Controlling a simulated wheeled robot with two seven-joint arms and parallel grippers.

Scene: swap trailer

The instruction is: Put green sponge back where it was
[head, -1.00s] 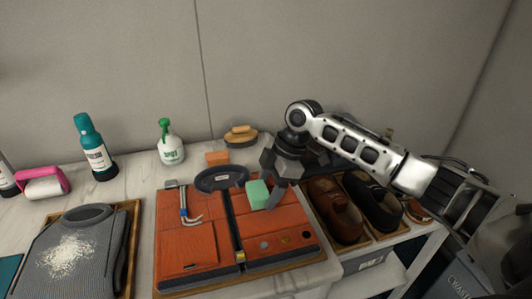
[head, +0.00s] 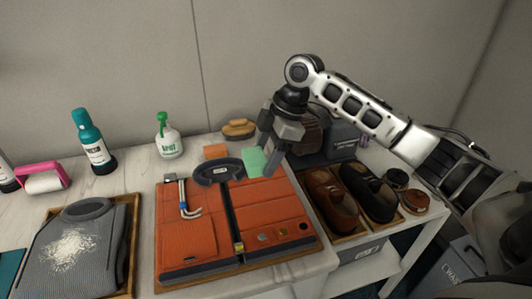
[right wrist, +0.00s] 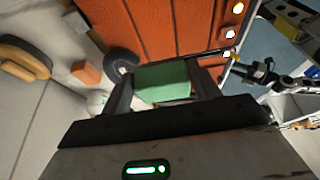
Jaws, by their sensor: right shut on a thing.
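An orange block (head: 215,151) and a wooden brush (head: 239,129) stand behind the case. A green-topped spray bottle (head: 168,138) is at back left.

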